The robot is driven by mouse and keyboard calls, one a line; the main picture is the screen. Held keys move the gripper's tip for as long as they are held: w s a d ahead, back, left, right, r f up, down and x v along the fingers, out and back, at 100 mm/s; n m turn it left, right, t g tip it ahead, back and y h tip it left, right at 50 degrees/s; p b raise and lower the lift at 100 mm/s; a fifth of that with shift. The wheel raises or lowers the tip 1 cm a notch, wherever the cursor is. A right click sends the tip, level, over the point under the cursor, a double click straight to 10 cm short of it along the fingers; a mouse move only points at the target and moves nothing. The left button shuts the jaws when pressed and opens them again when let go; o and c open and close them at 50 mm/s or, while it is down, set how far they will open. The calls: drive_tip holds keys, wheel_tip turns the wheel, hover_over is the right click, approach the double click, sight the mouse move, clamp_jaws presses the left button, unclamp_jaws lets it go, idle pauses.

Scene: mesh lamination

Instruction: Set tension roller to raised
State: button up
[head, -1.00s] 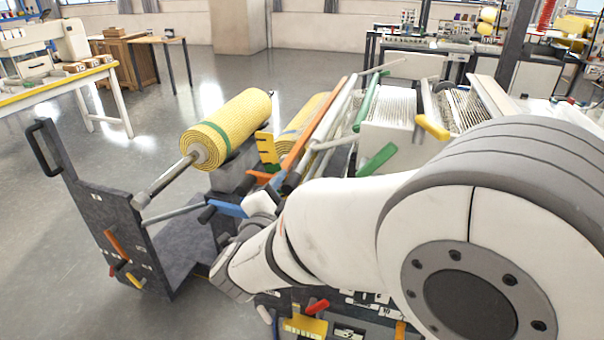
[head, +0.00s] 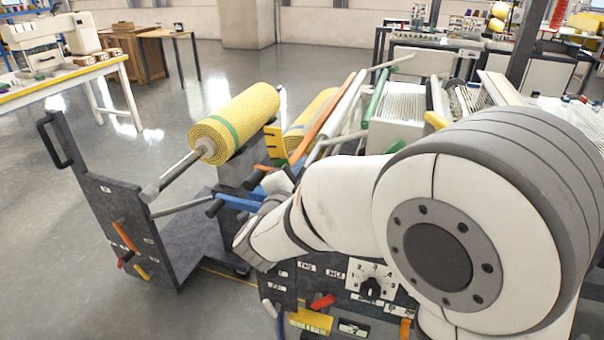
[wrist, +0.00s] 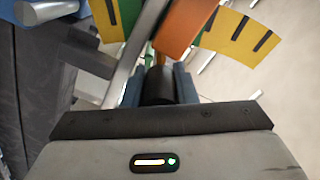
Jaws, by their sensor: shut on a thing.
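My gripper (wrist: 160,92) is shut on a black round handle (wrist: 160,80), which shows between its blue-grey fingers in the wrist view. Just beyond the handle is an orange lever (wrist: 183,25), in front of a yellow notched plate (wrist: 240,32). In the head view the yellow notched plate (head: 273,143) stands beside the yellow mesh roll, and my arm covers much of the machine below it. I cannot tell for certain which bar is the tension roller or how high it sits.
A yellow mesh roll (head: 235,122) with a green band sits on a shaft at left. A dark side frame (head: 115,225) with small coloured levers stands near it. A dial (head: 370,283) and a red lever (head: 322,301) are below my arm.

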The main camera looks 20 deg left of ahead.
clamp_jaws()
drive_tip(key=shift+r, duration=0.1)
wheel_tip(320, 180, up, 9)
drive_tip(key=a+m+b, duration=0.1)
drive_tip(key=a+m, duration=0.1)
drive_tip(key=m, duration=0.2)
drive_tip(key=shift+m+b, duration=0.35)
drive_tip(key=shift+m, duration=0.05)
drive_tip(key=o, duration=0.7)
unclamp_jaws()
drive_tip(key=shift+c, duration=0.2)
